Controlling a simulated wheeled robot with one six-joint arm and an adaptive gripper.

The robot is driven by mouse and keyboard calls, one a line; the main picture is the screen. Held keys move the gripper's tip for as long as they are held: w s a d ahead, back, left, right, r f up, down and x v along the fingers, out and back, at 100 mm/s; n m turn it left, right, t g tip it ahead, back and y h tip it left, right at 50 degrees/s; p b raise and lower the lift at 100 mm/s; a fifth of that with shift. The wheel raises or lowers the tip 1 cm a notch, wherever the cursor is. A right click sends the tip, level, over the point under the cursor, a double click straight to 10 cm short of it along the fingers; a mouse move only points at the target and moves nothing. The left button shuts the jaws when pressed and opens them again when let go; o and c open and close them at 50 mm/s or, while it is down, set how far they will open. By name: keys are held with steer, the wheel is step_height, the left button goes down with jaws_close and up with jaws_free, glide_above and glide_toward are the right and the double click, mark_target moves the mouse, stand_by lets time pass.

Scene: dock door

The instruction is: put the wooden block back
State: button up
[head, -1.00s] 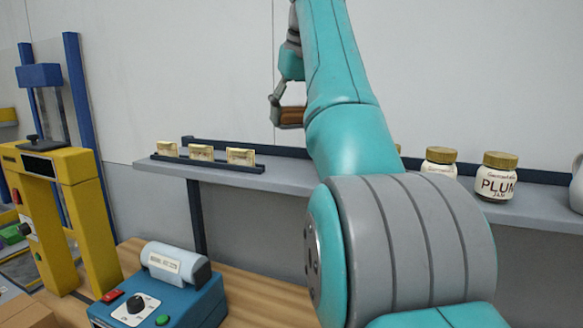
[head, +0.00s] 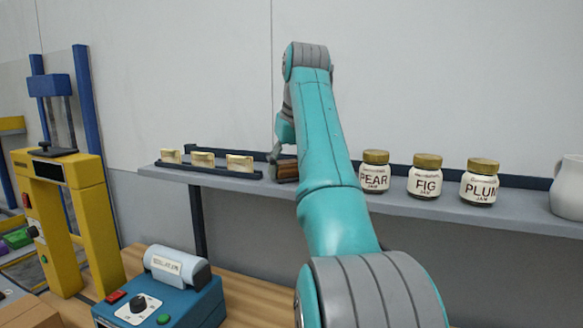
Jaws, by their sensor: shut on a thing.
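The wooden block (head: 287,171) is brown and shows beside my teal arm, low over the grey shelf (head: 410,205). My gripper (head: 278,168) is shut on the block. My arm hides part of the gripper and the block's right side. I cannot tell whether the block touches the shelf. To its left, several small cream-and-gold packets sit in a dark-edged rack (head: 210,169) on the shelf.
Jars of pear (head: 375,172), fig (head: 425,177) and plum jam (head: 479,183) stand right of my arm. A white jug (head: 568,188) is at the far right. Below are a blue label machine (head: 165,300) and a yellow press (head: 65,215) on a wooden bench (head: 250,295).

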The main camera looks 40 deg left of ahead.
steer(key=o, duration=1.1)
steer(key=v, duration=1.2)
steer(key=shift+w+r, duration=0.1)
steer(key=shift+w, duration=0.05)
